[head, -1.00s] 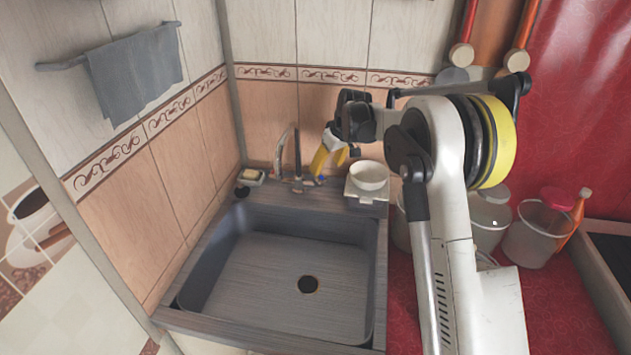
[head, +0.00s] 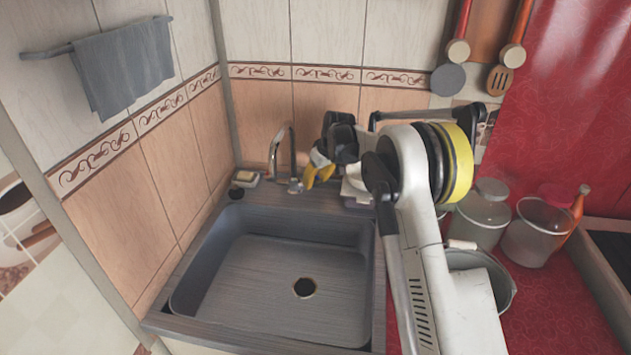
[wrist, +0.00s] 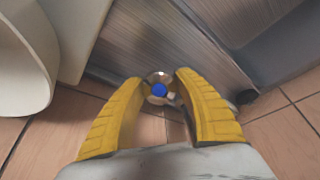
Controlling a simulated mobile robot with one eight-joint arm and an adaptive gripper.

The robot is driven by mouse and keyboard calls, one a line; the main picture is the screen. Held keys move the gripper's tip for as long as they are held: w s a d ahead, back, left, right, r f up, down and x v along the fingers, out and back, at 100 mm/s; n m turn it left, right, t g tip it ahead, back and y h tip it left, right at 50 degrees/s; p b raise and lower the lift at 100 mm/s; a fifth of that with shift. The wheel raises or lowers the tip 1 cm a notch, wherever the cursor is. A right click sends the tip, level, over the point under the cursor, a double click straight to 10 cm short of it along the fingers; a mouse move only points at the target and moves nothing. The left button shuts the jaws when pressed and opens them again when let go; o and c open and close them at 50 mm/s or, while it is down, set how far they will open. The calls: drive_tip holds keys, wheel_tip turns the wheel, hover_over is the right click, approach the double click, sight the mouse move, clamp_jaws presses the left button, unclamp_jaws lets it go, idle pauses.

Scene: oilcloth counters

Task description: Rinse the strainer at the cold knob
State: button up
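The cold knob (wrist: 159,90), with a blue cap, sits between the two yellow fingers of my gripper (wrist: 160,78) in the wrist view. The fingers are open around it with a gap; I cannot tell whether either touches. In the head view my gripper (head: 311,184) is at the right of the faucet (head: 283,155) and hides the knob. The grey sink (head: 270,285) in front is empty, with a dark drain (head: 304,288). No water shows. I cannot make out a strainer for certain.
A white bowl (head: 351,188) stands close right of my gripper, partly behind my arm; a white rounded rim (wrist: 22,60) fills the wrist view's left. A soap dish (head: 245,178) is at the sink's back left corner. Lidded containers (head: 482,215) and a metal pot stand right.

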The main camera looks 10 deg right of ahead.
drive_tip(key=shift+r+n+p, duration=0.1)
drive_tip(key=shift+n+p, duration=0.4)
drive_tip(key=shift+n, duration=1.1)
drive_tip(key=o, duration=1.2)
drive_tip(key=v, duration=1.2)
drive_tip(key=shift+s+a, duration=0.1)
drive_tip(key=shift+s, duration=0.05)
drive_tip(key=c, duration=0.4)
